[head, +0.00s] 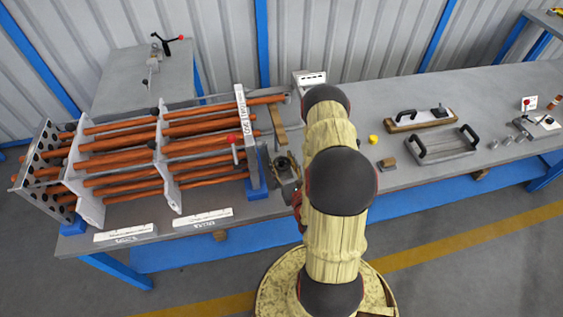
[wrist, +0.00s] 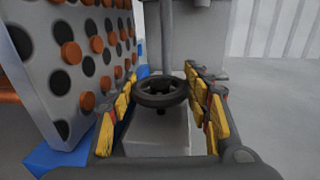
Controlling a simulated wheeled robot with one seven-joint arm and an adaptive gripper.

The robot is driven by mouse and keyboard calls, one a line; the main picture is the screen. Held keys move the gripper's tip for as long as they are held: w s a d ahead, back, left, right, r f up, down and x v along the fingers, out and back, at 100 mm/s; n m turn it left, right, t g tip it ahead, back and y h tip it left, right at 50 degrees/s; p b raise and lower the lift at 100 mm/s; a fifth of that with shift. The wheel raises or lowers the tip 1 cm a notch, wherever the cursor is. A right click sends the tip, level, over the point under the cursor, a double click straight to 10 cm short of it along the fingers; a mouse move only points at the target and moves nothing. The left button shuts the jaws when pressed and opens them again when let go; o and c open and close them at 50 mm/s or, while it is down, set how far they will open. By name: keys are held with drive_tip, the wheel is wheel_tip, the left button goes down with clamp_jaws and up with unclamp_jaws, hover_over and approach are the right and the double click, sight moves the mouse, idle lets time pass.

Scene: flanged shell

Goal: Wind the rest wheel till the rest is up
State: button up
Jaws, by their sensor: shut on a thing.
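The rest wheel (wrist: 160,93) is a dark handwheel with spokes, lying about level over a pale block (wrist: 160,135) in the wrist view. My gripper (wrist: 162,76) has one yellow-padded finger on each side of the wheel and is shut on its rim. A grey upright post (wrist: 166,35) rises just behind the wheel. I cannot tell the rest itself or its height from these views. In the head view my arm hides most of the gripper and the wheel.
The holed end plate (wrist: 75,60) with orange tube ends stands close left of my gripper. In the head view the tube bundle (head: 120,160) fills the bench's left part. A grey tray (head: 443,146) and a yellow piece (head: 373,139) lie to the right.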

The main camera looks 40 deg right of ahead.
sight(281, 161)
idle(0.4)
drive_tip(key=o, duration=1.2)
drive_tip(key=shift+r, duration=5)
